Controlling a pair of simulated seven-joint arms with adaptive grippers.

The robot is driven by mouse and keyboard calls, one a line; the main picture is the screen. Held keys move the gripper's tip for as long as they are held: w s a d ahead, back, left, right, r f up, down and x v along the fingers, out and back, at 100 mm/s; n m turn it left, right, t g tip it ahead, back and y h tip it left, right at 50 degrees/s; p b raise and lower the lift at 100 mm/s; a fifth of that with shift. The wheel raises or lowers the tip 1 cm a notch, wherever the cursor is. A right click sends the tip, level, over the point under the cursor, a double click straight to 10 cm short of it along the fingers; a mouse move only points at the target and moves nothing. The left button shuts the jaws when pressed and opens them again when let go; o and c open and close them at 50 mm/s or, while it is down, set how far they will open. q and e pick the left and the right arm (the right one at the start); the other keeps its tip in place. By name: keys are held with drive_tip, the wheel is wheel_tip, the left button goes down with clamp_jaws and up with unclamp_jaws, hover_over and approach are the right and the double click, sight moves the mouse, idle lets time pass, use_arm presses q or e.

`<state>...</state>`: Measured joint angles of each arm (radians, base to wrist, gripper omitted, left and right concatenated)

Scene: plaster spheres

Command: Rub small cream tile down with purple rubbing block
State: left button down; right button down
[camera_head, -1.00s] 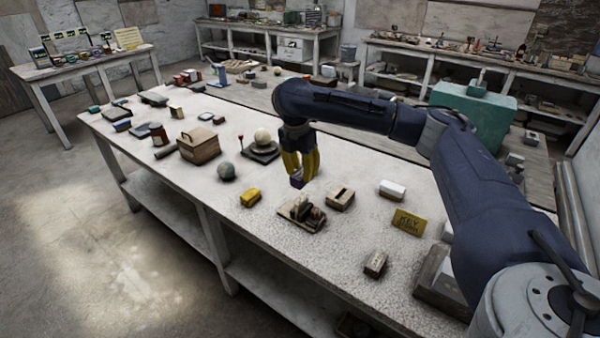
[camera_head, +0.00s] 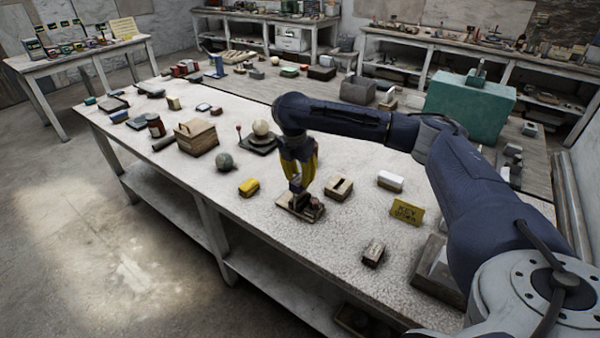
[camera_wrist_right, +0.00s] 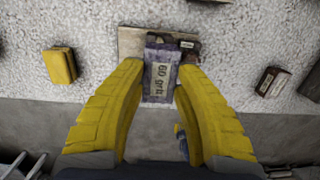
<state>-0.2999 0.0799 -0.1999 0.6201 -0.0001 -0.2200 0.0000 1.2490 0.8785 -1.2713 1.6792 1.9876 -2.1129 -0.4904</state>
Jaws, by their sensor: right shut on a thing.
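My right gripper (camera_head: 299,180) is shut on the purple rubbing block (camera_wrist_right: 161,75), whose pale label reads "60 grit". In the head view the block (camera_head: 297,187) is small and partly hidden by the yellow fingers. My left gripper is not in view.
A yellow block (camera_head: 249,187) lies left of the holder, and a slotted wooden box (camera_head: 339,188) stands right of it. A white block (camera_head: 390,181), a yellow sign (camera_head: 407,211) and a small brown block (camera_head: 373,253) are further right. The table front is largely clear.

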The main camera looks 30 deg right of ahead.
drive_tip(key=shift+f, duration=0.5)
idle(0.7)
drive_tip(key=shift+a, duration=0.1)
drive_tip(key=shift+s+a, duration=0.2)
drive_tip(key=shift+a, duration=0.25)
drive_tip(key=shift+s+a, duration=0.2)
drive_tip(key=shift+a, duration=0.25)
drive_tip(key=shift+w+d, duration=0.25)
drive_tip(key=shift+d, duration=0.4)
drive_tip(key=shift+w+d, duration=0.3)
drive_tip(key=shift+d, duration=0.35)
drive_tip(key=shift+w+d, duration=0.25)
drive_tip(key=shift+d, duration=0.4)
drive_tip(key=shift+a, duration=0.15)
drive_tip(key=shift+s+a, duration=0.25)
drive_tip(key=shift+a, duration=0.35)
drive_tip(key=shift+s+a, duration=0.3)
drive_tip(key=shift+a, duration=0.35)
drive_tip(key=shift+s+a, duration=0.25)
drive_tip(key=shift+a, duration=0.35)
drive_tip(key=shift+d, duration=0.1)
